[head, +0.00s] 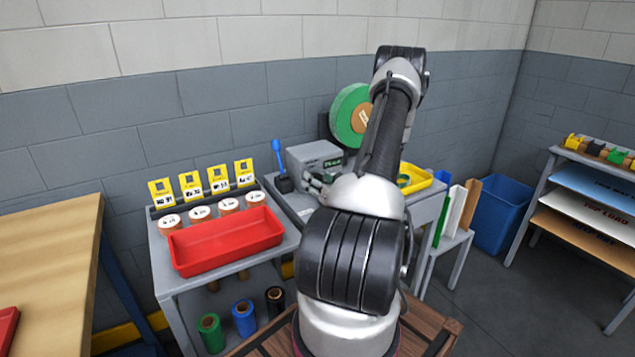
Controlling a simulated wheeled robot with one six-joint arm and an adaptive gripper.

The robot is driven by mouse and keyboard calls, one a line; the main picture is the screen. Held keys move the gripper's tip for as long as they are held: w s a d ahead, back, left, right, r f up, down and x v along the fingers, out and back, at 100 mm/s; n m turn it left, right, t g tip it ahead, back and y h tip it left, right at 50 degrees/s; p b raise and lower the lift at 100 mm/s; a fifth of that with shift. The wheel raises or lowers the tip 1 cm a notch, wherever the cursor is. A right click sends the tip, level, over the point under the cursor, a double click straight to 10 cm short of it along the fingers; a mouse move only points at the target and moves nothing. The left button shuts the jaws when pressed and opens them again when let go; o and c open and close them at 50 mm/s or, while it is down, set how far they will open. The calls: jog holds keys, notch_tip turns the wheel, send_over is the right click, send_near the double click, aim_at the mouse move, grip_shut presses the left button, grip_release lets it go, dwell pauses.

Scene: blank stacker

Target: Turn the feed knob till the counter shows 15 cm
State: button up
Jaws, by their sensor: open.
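A grey feeder box (312,157) stands on the grey bench against the wall. A small green counter display (333,163) shows on its front, but its digits are too small to read. My gripper (314,183) is partly in view, just in front of the box, and is open. My own arm covers much of the area to its right. The feed knob cannot be made out; it is hidden by my gripper and arm or too small to tell. I cannot tell whether the gripper touches the knob.
A green reel (346,113) stands behind my arm. A blue-handled tool (277,158) stands left of the box. A red tray (227,243) and several labelled rolls lie further left. A yellow tray (415,178) is to the right. A blue bin (503,217) stands on the floor.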

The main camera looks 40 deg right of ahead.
jog(key=shift+w, duration=0.1)
jog(key=c, duration=1)
jog(key=shift+n, duration=0.6)
jog(key=o, duration=1)
jog(key=v, duration=1.2)
